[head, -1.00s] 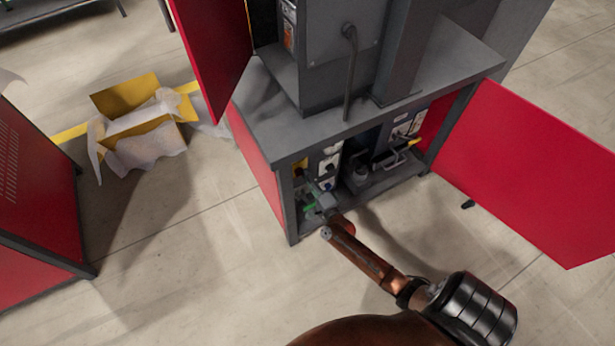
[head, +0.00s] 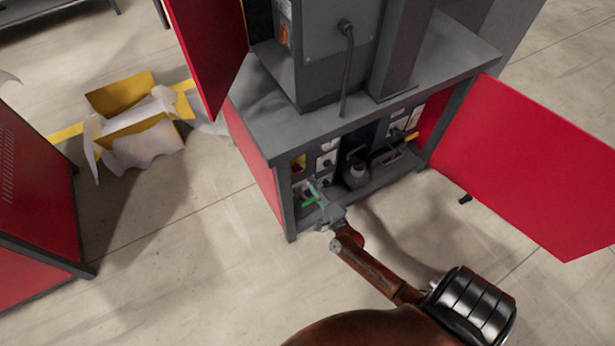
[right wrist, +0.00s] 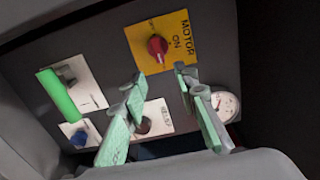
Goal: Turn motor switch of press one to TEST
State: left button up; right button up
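The motor switch is a red knob (right wrist: 157,47) on a yellow plate (right wrist: 183,58) lettered MOTOR and ON, at the top of the right wrist view. The plate appears tilted there; the knob's exact pointing is too small to tell. In the head view the yellow plate (head: 298,164) is small, inside the open cabinet of the press (head: 283,146). My right gripper (right wrist: 163,88) is open and empty, its two green-padded fingers apart, in front of the panel below the red knob. In the head view this gripper (head: 316,190) is at the cabinet opening. My left gripper is not in view.
The same panel carries a green bar (right wrist: 57,95) by a white plate, a blue knob (right wrist: 79,138), a dark knob (right wrist: 143,125) and a round gauge (right wrist: 226,104). A red door (head: 535,165) stands open at right. A yellow box (head: 122,95) lies on the floor at left.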

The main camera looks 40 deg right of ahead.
jog(key=shift+v, duration=2.75)
